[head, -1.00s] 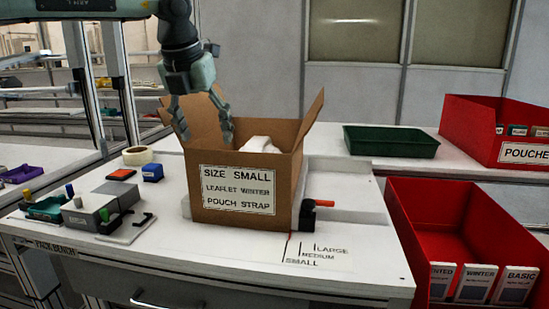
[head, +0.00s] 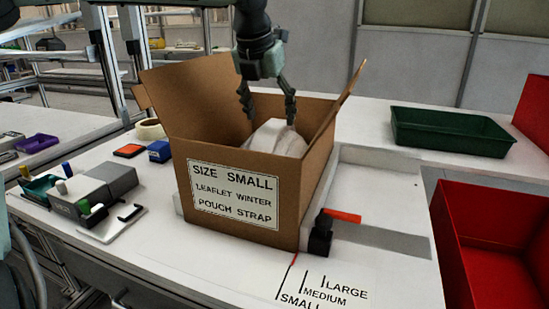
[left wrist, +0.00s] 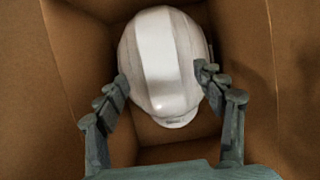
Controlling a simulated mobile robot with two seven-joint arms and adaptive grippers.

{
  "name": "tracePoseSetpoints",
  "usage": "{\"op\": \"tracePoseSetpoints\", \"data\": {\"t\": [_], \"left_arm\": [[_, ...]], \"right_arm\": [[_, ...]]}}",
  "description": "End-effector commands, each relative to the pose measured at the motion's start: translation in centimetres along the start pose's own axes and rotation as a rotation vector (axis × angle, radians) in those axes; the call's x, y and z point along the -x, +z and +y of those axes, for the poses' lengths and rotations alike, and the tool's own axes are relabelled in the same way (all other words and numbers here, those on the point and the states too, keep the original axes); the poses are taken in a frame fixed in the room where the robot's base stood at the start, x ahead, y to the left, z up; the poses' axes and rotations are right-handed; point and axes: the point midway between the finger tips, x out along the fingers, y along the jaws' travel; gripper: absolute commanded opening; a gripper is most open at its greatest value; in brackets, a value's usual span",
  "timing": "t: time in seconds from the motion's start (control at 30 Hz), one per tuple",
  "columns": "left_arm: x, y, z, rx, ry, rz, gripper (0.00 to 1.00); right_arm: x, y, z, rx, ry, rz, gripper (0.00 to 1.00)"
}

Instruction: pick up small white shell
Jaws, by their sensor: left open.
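The small white shell (head: 278,138) sits inside the open cardboard box (head: 235,205), its top showing above the front wall. In the left wrist view the shell (left wrist: 163,62) is a rounded white dome with a raised centre band. My left gripper (head: 268,110) points down into the box, just above and behind the shell. In the left wrist view its open fingers (left wrist: 160,85) stand on either side of the shell's near end. I cannot tell whether they touch it. The shell's lower part is hidden by the box. My right gripper is not in view.
The box flaps stand up at left and right. A green tray (head: 450,131) lies at the back right, and a red bin (head: 490,245) stands at the right. A grey holder (head: 95,192), a blue block (head: 159,151) and a tape roll (head: 150,129) lie left of the box.

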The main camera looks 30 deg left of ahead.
Motion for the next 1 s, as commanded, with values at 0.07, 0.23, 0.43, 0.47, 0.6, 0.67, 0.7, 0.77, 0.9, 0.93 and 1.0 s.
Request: {"op": "tracePoseSetpoints", "data": {"t": [0.07, 0.23, 0.43, 0.47, 0.6, 0.67, 0.7, 0.77, 0.9, 0.93, 1.0], "left_arm": [[-1.2, 0.0, -0.1, 0.000, -0.001, 0.004, 0.69], [-2.6, 0.1, -0.1, 0.001, -0.001, 0.000, 0.69], [-2.7, 0.1, -0.1, 0.001, -0.001, -0.001, 0.69], [-2.7, 0.1, -0.1, 0.001, -0.001, -0.001, 0.68], [-2.7, 0.1, -0.1, 0.001, -0.001, -0.001, 0.50], [-2.7, 0.1, -0.1, 0.001, -0.001, -0.001, 0.43], [-2.7, 0.1, -0.1, 0.001, -0.001, -0.001, 0.38], [-2.7, 0.1, -0.1, 0.001, 0.000, -0.001, 0.30], [-2.7, 0.1, -0.1, 0.001, 0.000, -0.001, 0.13], [-2.7, 0.1, -0.1, 0.001, 0.000, -0.001, 0.09], [-2.7, 0.1, -0.1, 0.001, 0.000, -0.001, 0.01]], "right_arm": [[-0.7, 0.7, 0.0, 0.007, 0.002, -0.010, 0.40], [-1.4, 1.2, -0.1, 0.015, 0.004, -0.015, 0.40], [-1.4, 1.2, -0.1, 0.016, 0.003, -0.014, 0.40], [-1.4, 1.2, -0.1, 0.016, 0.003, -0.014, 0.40], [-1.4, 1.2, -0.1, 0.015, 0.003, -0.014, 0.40], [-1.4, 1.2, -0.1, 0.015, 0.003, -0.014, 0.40], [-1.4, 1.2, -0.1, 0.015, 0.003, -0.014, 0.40], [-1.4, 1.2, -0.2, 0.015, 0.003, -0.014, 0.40], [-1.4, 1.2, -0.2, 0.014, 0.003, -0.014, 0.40], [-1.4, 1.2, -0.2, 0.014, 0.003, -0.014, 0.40], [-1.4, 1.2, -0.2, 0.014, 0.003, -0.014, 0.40]]}}
